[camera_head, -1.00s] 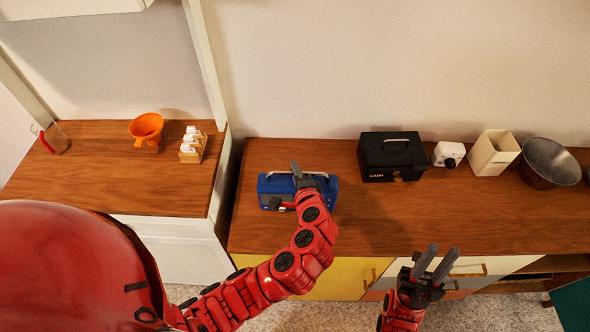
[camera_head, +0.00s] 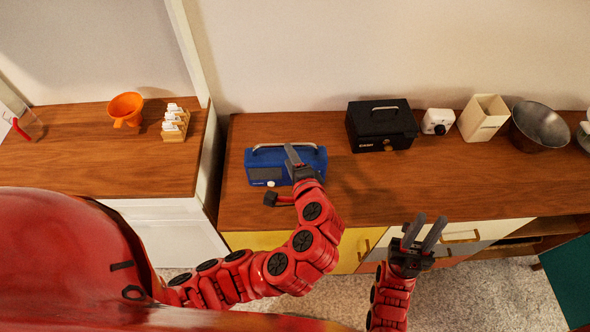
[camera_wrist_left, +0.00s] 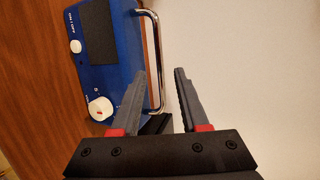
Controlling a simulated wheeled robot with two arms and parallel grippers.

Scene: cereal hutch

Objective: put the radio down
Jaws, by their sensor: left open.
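The blue radio (camera_head: 258,164) stands on the brown wooden countertop, at its left end. Its silver handle runs along the top, and its front shows a dark panel and a white knob. My left gripper (camera_head: 284,178) is at the right front part of the radio and hides some of it. In the left wrist view, its fingers (camera_wrist_left: 160,76) are apart, with the radio's handle (camera_wrist_left: 154,52) showing between and beyond them. I cannot tell whether a finger touches it. My right gripper (camera_head: 426,228) is open and empty in front of the counter's front edge.
Right of the radio stand a black cash box (camera_head: 381,128), a white device (camera_head: 437,121), a cream container (camera_head: 484,118) and a metal bowl (camera_head: 540,127). The left counter holds an orange funnel (camera_head: 126,108) and a toast rack (camera_head: 175,124). Countertop in front of the cash box is clear.

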